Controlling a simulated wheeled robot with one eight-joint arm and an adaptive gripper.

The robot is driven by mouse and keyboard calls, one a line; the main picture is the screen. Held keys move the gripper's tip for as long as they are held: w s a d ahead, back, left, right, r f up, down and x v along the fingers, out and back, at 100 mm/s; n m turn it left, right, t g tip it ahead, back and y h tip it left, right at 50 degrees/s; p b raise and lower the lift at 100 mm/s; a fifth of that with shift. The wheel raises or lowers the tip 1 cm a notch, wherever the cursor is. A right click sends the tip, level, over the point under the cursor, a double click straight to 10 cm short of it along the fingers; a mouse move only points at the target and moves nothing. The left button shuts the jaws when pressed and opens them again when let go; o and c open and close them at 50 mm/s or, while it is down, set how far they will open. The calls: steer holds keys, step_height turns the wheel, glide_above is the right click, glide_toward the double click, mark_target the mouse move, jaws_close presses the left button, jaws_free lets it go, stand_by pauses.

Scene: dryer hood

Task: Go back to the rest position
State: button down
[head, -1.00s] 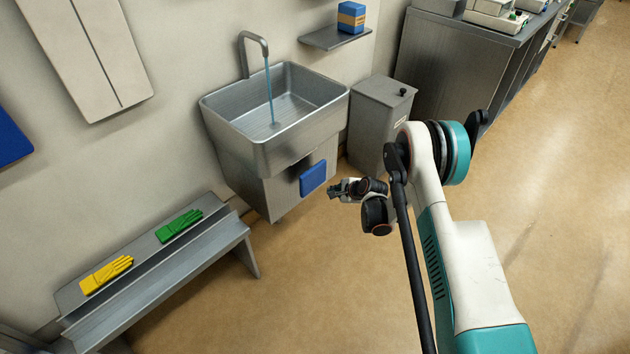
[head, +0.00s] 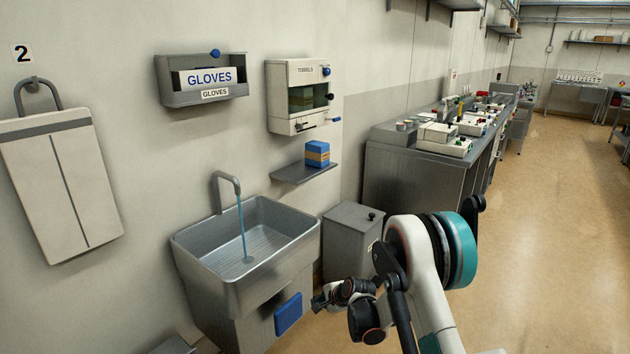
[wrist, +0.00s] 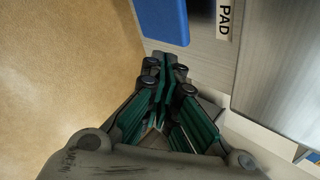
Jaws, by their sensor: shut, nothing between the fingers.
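My gripper (head: 318,302) is in front of the sink's lower front, at the right of a blue pad (head: 288,314), in the head view. In the wrist view my gripper (wrist: 166,62) has its green-lined fingers together with nothing between them. The blue pad (wrist: 163,20) and a label reading "PAD" (wrist: 224,20) lie just beyond the fingertips there. My arm is folded, with its elbow at the lower right of the head view.
The sink (head: 240,262) has running water. A grey bin (head: 350,240) stands right of it. A glove box (head: 203,80), a towel dispenser (head: 303,97) and a shelf (head: 300,172) are on the wall. The floor (head: 560,220) at right is clear.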

steer(key=s+d+r+n+h, duration=0.1)
steer(key=s+d+r+n, duration=0.3)
steer(key=r, duration=0.6)
steer(key=s+d+r, duration=0.2)
steer(key=s+r, duration=0.4)
steer(key=r, duration=0.4)
steer(key=s+d+r+n+h, duration=0.15)
steer(key=s+d+r, duration=0.25)
steer(key=r, duration=0.5)
steer(key=s+d+r+n, duration=0.2)
steer(key=s+r, duration=0.1)
steer(key=s, duration=0.4)
steer(key=s+d+r+n, duration=0.2)
steer(key=s+r, duration=0.2)
steer(key=s, duration=0.3)
steer(key=s+d+f+n+h, duration=0.1)
steer(key=s+d+n, duration=0.1)
steer(key=s, duration=0.6)
steer(key=s+d+n+h, duration=0.1)
steer(key=s+d+n, duration=0.1)
steer(key=s, duration=0.6)
steer(key=shift+s+d+f, duration=0.15)
steer(key=shift+d+f, duration=0.1)
steer(key=shift+f, duration=0.15)
steer(key=shift+h, duration=0.25)
